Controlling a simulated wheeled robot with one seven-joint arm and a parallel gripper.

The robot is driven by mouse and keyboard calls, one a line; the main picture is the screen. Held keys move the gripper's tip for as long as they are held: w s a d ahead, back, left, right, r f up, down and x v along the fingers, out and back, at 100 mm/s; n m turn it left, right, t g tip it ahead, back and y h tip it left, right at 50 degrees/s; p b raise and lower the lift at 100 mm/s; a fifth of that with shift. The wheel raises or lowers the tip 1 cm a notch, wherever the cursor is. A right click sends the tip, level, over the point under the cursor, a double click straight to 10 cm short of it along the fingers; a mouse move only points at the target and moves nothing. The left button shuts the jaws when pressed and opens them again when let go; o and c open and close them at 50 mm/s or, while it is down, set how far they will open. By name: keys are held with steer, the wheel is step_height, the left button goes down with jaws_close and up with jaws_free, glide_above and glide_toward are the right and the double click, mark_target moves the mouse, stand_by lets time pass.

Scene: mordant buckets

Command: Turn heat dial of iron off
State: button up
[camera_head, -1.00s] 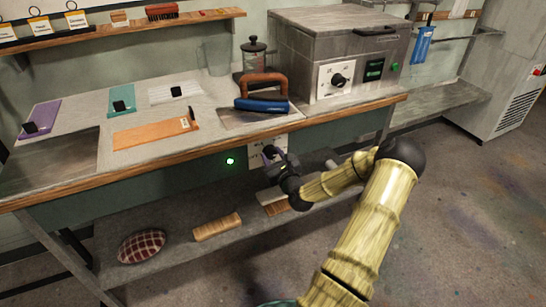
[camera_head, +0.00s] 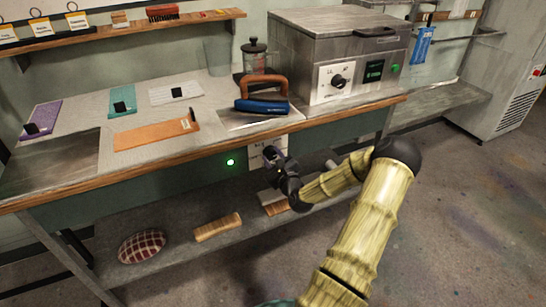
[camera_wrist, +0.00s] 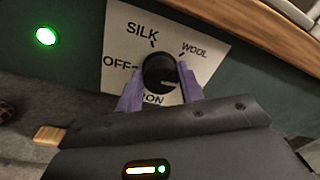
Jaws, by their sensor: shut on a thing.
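The heat dial (camera_wrist: 157,68) is a round black knob on a pale panel (camera_wrist: 116,32) lettered SILK, WOOL, OFF and a partly covered word ending in ON. My gripper (camera_wrist: 158,78) has its two purple fingers on opposite sides of the dial, shut on it. A light mark on the dial's face points to the lower right in the wrist view, away from OFF. In the head view my gripper (camera_head: 271,154) is at the panel (camera_head: 255,155) under the bench's front edge and hides the dial. The blue iron (camera_head: 262,104) with its brown handle stands on the bench above.
A green light (camera_head: 230,162) glows left of the panel. The wooden bench edge (camera_head: 180,152) overhangs the panel. A lower shelf (camera_head: 175,245) holds a checked cushion (camera_head: 142,246) and wooden blocks (camera_head: 217,227). A metal box (camera_head: 315,45) with its own knob stands on the bench.

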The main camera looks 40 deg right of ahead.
steer(key=n, duration=0.4)
steer(key=shift+f+n, duration=0.1)
steer(key=shift+n, duration=0.3)
steer(key=n, duration=0.5)
steer(key=shift+f+n, duration=0.15)
steer(key=shift+n, duration=0.15)
steer(key=n+b, duration=0.1)
steer(key=n, duration=0.3)
steer(key=shift+n+y, duration=0.3)
steer(key=n+b, duration=0.2)
steer(key=n, duration=0.2)
steer(key=shift+f+n, duration=0.15)
steer(key=shift+n, duration=0.25)
steer(key=n+b, duration=0.2)
steer(key=n, duration=0.2)
steer(key=shift+f+n, duration=0.1)
steer(key=shift+n, duration=0.2)
steer(key=n+b, duration=0.3)
steer(key=n, duration=0.1)
steer(key=shift+d+n, duration=0.1)
steer(key=shift+n, duration=0.2)
steer(key=n+b, duration=0.8)
steer(key=n, duration=0.1)
steer(key=shift+s+d, duration=0.1)
steer(key=shift+d, duration=0.05)
steer(key=shift+r+n, duration=0.2)
steer(key=shift+n, duration=0.2)
